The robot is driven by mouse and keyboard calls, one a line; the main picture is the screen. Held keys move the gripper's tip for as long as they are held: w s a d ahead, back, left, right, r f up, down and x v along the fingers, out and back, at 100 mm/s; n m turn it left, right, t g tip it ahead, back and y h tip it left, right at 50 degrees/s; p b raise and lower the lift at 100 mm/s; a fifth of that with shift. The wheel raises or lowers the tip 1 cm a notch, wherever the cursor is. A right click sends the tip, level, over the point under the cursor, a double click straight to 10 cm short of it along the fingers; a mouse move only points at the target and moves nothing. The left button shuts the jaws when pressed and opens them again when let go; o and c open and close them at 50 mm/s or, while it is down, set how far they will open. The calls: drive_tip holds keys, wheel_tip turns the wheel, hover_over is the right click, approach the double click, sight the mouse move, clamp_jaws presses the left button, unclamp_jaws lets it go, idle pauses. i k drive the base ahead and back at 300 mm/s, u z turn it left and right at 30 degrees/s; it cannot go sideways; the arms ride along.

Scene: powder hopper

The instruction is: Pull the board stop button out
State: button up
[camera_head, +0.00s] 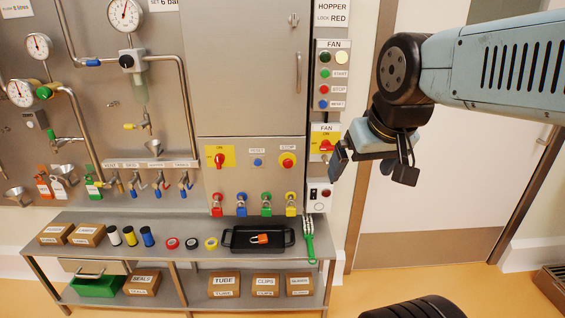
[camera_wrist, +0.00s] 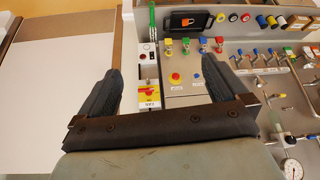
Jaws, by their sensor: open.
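My gripper (camera_head: 371,164) is open and empty, to the right of the button in the head view and apart from the board. Its two dark fingers also show in the wrist view (camera_wrist: 160,85). Whether the button is pressed in or out cannot be told.
A blue reset button (camera_head: 258,162) and a red-yellow rotary switch (camera_head: 220,160) sit left of the stop button. Coloured padlocks (camera_head: 266,207) hang below. The fan panel (camera_head: 325,90) is to the right. A steel bench (camera_head: 190,232) with a black tray (camera_head: 240,246) stands below.

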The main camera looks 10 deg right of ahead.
sight(287, 164)
drive_tip(key=u, duration=1.35)
drive_tip(key=i, duration=0.1)
drive_tip(key=z, duration=2.9)
drive_tip(key=k, duration=1.35)
drive_tip(key=u, duration=0.65)
drive_tip(key=i, duration=1)
drive_tip(key=u, duration=0.05)
